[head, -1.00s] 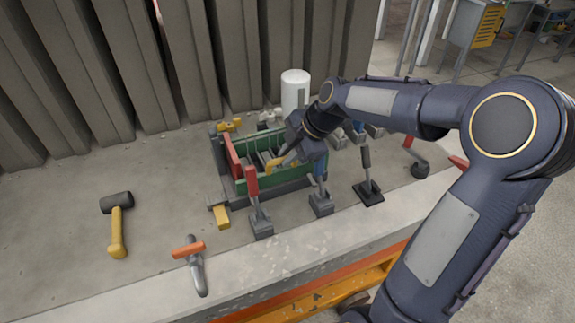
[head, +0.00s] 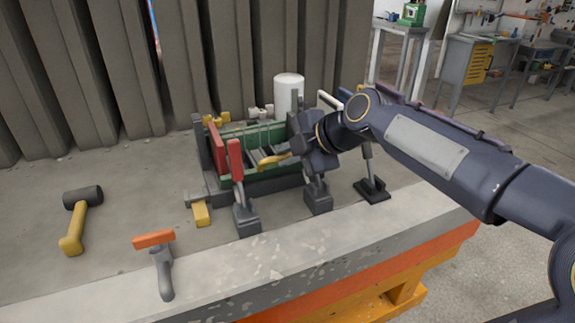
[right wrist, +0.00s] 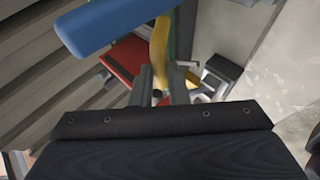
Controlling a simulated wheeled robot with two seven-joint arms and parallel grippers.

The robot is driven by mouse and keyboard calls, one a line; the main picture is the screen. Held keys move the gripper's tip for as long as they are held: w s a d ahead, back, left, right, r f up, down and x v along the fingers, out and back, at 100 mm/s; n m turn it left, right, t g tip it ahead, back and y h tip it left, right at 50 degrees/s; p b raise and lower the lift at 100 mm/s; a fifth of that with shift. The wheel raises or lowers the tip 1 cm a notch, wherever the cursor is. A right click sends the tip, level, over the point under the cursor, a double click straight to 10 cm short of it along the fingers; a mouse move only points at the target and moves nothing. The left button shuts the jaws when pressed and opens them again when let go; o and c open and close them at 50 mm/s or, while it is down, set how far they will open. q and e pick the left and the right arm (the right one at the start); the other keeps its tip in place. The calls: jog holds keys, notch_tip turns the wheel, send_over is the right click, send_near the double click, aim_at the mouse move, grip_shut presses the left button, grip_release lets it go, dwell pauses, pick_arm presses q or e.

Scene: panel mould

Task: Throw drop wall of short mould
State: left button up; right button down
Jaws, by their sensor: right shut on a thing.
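The mould (head: 265,187) is a green-walled box on a grey base, with a red wall (head: 218,145) at its left end. My right gripper (head: 290,157) is over the right part of the mould, shut on a yellow handle (head: 270,161). The yellow handle (right wrist: 160,45) also shows between the two fingers in the right wrist view, with the red wall (right wrist: 128,60) beyond. My gripper and arm hide the right end of the mould. My left gripper is not in view.
A red-handled clamp (head: 237,180) and a grey clamp base (head: 318,203) stand at the mould's front. A blue handle (right wrist: 105,25) is close in the right wrist view. A mallet (head: 80,215), an orange-handled tool (head: 155,240) and a white cylinder (head: 288,95) are nearby.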

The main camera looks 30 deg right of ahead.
dwell(0.4)
jog(key=c, duration=1.4)
grip_release()
jog(key=shift+s, duration=0.1)
jog(key=v, duration=0.7)
jog(key=shift+s+d+r+p, duration=0.2)
jog(key=shift+s+p, duration=0.1)
jog(key=s+a+f+m+g, duration=0.2)
jog(key=s+a+f+m, duration=0.2)
jog(key=s+f+m, duration=0.55)
jog(key=s+a+f+m+g, duration=0.1)
jog(key=s+a+f+m, duration=0.2)
jog(key=s+f+m, duration=0.7)
notch_tip(320, 180, up, 17)
jog(key=m+p, duration=0.1)
jog(key=p, duration=1.7)
jog(key=shift+w+a+g+h+p, duration=0.15)
jog(key=shift+w+g+h+p, duration=0.2)
jog(key=shift+w, duration=0.1)
